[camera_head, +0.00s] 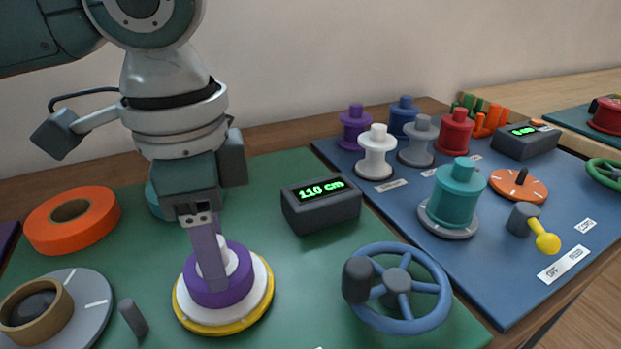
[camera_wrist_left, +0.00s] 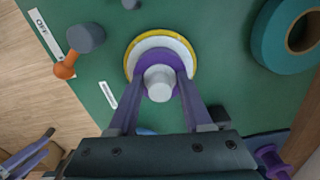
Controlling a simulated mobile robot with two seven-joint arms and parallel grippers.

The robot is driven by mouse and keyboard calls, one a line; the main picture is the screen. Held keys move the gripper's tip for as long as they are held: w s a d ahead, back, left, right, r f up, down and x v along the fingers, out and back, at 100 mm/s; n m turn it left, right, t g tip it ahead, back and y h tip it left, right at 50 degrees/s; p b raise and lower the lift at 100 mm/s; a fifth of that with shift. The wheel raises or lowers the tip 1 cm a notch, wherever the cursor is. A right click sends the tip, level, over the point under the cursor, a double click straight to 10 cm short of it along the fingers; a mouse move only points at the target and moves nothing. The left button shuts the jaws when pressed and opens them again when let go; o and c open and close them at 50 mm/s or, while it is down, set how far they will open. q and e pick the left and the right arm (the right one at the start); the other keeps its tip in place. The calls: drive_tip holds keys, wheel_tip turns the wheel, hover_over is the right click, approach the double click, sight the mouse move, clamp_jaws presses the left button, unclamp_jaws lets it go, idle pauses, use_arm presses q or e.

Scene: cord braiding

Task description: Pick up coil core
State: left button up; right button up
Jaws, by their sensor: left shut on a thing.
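The coil core is a white core (camera_wrist_left: 158,84) with a purple winding (camera_head: 233,290), upright on a white disc with a yellow rim (camera_head: 246,321). My left gripper (camera_head: 215,283) reaches down onto it from above and is shut on it. In the left wrist view its two fingers (camera_wrist_left: 157,90) lie on either side of the white core, over the purple winding. The near finger hides part of the winding in the head view. I cannot tell any gap under the winding. At the lower left of the wrist view, finger-like parts (camera_wrist_left: 28,158) look like my right gripper; their opening is unclear.
An orange ring (camera_head: 100,224), a grey disc with a tan ring (camera_head: 88,312) and a display box reading 110 cm (camera_head: 322,210) surround it on the green mat (camera_head: 283,270). A blue handwheel (camera_head: 437,290) stands at right. Several spools stand on the blue mat (camera_head: 490,285).

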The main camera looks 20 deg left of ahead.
use_arm(q)
clamp_jaws()
